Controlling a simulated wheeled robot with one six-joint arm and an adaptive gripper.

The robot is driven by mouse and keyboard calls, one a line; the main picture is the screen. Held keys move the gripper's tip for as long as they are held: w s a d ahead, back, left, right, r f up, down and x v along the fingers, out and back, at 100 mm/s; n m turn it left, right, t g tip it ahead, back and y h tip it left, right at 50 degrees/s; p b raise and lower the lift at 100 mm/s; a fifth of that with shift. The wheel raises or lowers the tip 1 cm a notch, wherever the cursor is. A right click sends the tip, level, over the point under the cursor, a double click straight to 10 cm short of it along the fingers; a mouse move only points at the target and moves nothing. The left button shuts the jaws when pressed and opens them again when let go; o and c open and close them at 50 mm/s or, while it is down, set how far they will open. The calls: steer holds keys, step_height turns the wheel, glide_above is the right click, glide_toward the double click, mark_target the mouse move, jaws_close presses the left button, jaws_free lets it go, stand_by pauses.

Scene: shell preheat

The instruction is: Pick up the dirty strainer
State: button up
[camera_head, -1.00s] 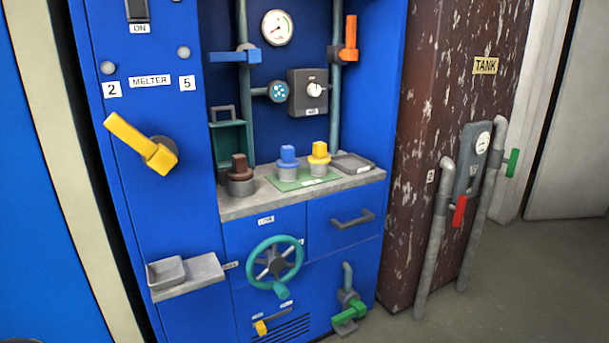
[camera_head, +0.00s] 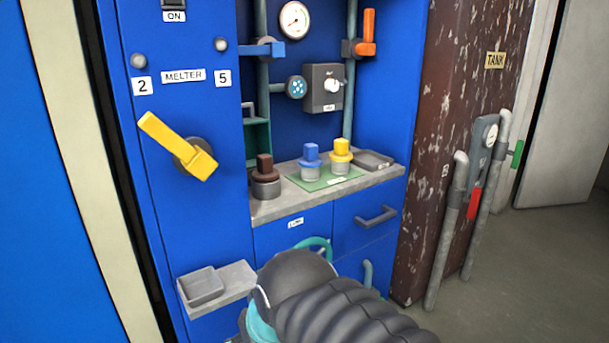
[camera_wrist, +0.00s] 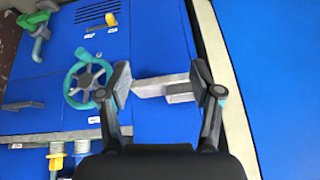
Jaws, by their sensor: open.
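Three strainer-like pieces with coloured tops stand on the grey counter (camera_head: 273,208). The brown one (camera_head: 264,176) stands at the left, set in a grey round base, and looks darkest; I cannot see dirt on it. The blue one (camera_head: 311,160) and the yellow one (camera_head: 341,156) stand on a green mat (camera_head: 318,183). In the wrist view, a yellow piece (camera_wrist: 57,152) and a blue piece (camera_wrist: 82,146) show at the lower left edge. My gripper (camera_wrist: 163,79) is open and empty, apart from the counter pieces. In the head view my arm hides its fingers.
A grey ledge with a small tray (camera_head: 204,286) juts out at lower left; it shows between my fingers in the wrist view (camera_wrist: 180,91). A teal handwheel (camera_wrist: 88,84) and drawer handle (camera_head: 376,216) stick out below the counter. A yellow lever (camera_head: 178,147) projects at left.

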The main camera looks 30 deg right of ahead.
steer(key=w+d+r+m+t+y+b, duration=0.15)
steer(key=w+r+m, duration=0.25)
steer(key=w+m, duration=0.5)
steer(key=m+t+h+b, duration=0.2)
steer(key=m+t+b, duration=0.35)
steer(key=m, duration=1.95)
glide_toward(268, 164)
steer(key=shift+m+t+y, duration=0.25)
steer(key=shift+m+t, duration=0.05)
steer(key=shift+t, duration=0.3)
steer(key=x, duration=0.4)
steer(key=f+p+x, duration=0.1)
steer(key=x, duration=0.1)
steer(key=shift+s+d+f, duration=0.1)
steer(key=shift+s+d, duration=0.1)
steer(key=shift+d, duration=0.05)
steer(key=shift+b+x, duration=0.3)
steer(key=shift+x, duration=2.65)
jaws_close()
